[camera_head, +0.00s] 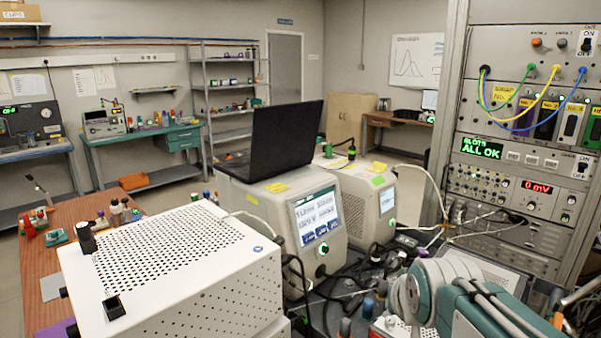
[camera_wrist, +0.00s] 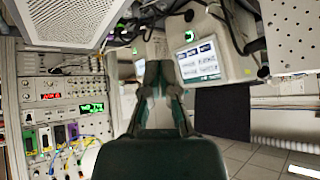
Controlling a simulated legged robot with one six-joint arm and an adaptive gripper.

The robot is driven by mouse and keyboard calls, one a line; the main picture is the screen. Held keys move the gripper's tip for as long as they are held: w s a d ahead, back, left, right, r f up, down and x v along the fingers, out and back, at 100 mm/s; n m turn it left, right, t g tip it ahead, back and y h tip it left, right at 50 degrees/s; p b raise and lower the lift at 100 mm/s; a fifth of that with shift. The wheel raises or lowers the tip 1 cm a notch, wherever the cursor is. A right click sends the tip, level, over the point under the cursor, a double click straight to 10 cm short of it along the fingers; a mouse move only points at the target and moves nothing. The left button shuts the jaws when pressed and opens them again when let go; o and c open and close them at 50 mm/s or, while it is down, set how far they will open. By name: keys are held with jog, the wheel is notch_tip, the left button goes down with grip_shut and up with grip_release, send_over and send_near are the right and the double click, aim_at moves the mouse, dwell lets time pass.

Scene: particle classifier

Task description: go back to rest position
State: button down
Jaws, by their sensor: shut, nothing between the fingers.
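My gripper (camera_wrist: 161,66) shows in the middle of the wrist view, its dark green body reaching up from the bottom edge. Its two fingers are together and nothing shows between them. It appears to hang in free space, apart from the equipment behind it. The wrist view is upside down compared with the head view. In the head view, white and teal parts (camera_head: 440,290) at the lower right look like my own arm; I cannot make out the fingers there.
A white perforated box (camera_head: 180,265) fills the lower left. Behind it stand an instrument with a screen (camera_head: 318,216) and a black laptop (camera_head: 275,138). An equipment rack (camera_head: 515,150) with coloured cables rises at right. Loose cables (camera_head: 345,290) clutter the middle. Floor shows at far left.

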jog(key=s+f+n+g, duration=0.1)
jog(key=s+f, duration=0.4)
jog(key=s, duration=1)
jog(key=shift+a+g, duration=0.15)
jog(key=shift+g, duration=0.75)
